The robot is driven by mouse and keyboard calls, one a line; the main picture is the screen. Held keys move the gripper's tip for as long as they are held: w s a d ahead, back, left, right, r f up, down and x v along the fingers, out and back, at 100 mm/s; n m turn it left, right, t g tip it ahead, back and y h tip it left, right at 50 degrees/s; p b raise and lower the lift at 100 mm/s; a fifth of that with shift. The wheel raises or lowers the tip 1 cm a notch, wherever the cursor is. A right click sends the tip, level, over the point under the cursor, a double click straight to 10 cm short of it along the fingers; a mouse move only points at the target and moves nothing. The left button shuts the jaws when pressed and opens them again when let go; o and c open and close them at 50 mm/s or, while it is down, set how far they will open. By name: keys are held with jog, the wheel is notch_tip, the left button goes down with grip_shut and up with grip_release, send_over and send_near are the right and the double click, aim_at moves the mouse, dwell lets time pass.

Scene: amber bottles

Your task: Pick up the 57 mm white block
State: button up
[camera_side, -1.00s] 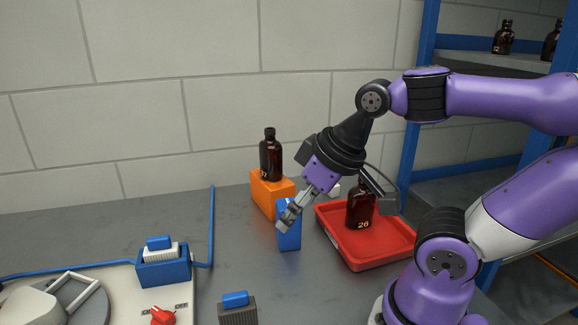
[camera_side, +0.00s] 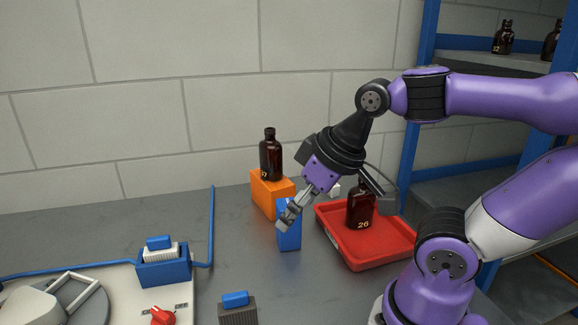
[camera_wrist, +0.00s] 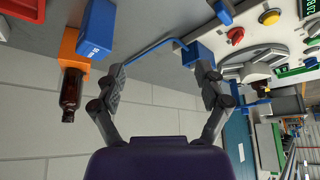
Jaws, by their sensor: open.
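A small white block (camera_side: 334,189) shows in the side view just behind the red tray's left end, partly hidden by my wrist. A pale patch at the left edge of the wrist view may be the same block; I cannot tell. My gripper (camera_side: 286,222) points down and left, in front of the upright blue block (camera_side: 289,236) in the side view, and hides part of it. In the wrist view my gripper (camera_wrist: 161,80) has its fingers wide apart with nothing between them.
An orange block (camera_side: 265,196) bears an amber bottle (camera_side: 270,155). The red tray (camera_side: 370,253) holds another bottle (camera_side: 360,207) marked 26. A blue holder (camera_side: 164,270) with a ribbed white piece stands left. A grey ribbed block (camera_side: 237,315) is in front. The grey tabletop between is clear.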

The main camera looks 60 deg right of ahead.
jog(key=shift+c, duration=0.2)
jog(key=w+d+m, duration=0.1)
jog(key=w+d, duration=0.1)
jog(key=d, duration=0.1)
jog(key=w+d+m+h, duration=0.1)
jog(key=w+d, duration=0.2)
jog(key=d, duration=0.1)
jog(key=w+d, duration=0.3)
jog(key=shift+d+r+m+g, duration=0.25)
jog(key=shift+d+m+g, duration=0.1)
jog(key=shift+m+g, duration=0.05)
jog(key=w+d+f+m+h, duration=0.1)
jog(key=w+d+f+m, duration=0.15)
jog(key=d, duration=0.75)
jog(key=m+g, duration=0.1)
jog(key=m, duration=0.1)
send_over(336, 187)
jog(key=shift+h, duration=0.3)
notch_tip(336, 187, down, 8)
jog(key=shift+f, duration=0.1)
jog(key=x, duration=0.7)
jog(key=shift+d+f, duration=0.15)
grip_shut()
